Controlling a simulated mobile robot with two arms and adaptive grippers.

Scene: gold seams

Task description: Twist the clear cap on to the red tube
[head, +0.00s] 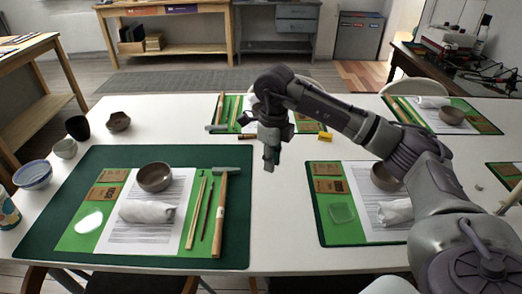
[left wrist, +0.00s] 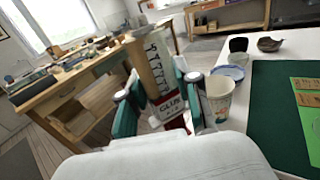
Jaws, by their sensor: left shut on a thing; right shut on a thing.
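The red tube (left wrist: 171,108) is in the left wrist view, with a pale printed side and a red band lettered "GLUE". My left gripper (left wrist: 160,102) is shut on it, with a green-and-grey finger on either side. The left gripper does not show in the head view. My right gripper (head: 270,160) points down above the middle of the white table in the head view. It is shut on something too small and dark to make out. I cannot pick out the clear cap in either view.
A dark green mat (head: 35,210) on the white table (head: 280,235) holds a bowl (head: 154,177), a white cloth (head: 147,211) and several sticks. Cups stand at the left, including a paper cup (left wrist: 218,97). A yellow block (head: 325,136) lies beyond my right gripper.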

